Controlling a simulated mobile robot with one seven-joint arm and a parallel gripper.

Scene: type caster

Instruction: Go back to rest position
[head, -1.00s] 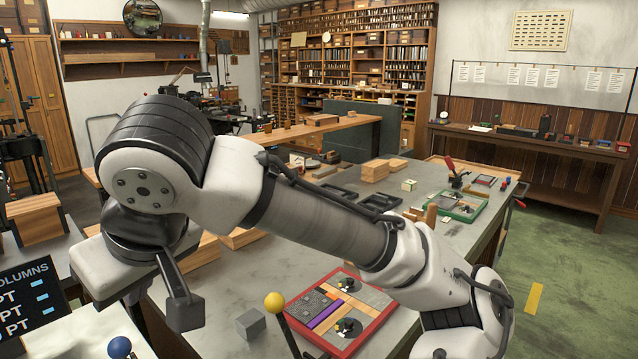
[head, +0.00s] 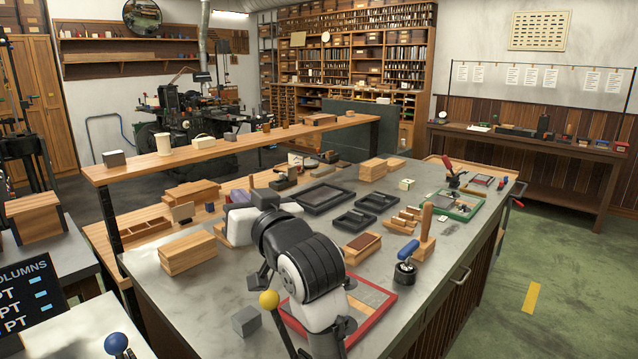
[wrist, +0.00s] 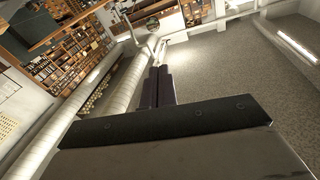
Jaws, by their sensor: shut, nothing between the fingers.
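My gripper (wrist: 158,74) shows in the wrist view as two dark fingers pressed together, with nothing between them. It points up into the room, toward the ceiling and the upper shelves, and touches nothing. In the head view my folded arm stands over the front of the grey-topped worktable (head: 190,310). My gripper cannot be made out there.
A red-framed tray (head: 378,310) lies partly behind my arm. A grey cube (head: 246,321) sits to its left. A blue-handled tool (head: 405,262), a wooden block (head: 188,252) and black trays (head: 322,196) surround the arm. A raised wooden shelf (head: 235,145) runs behind.

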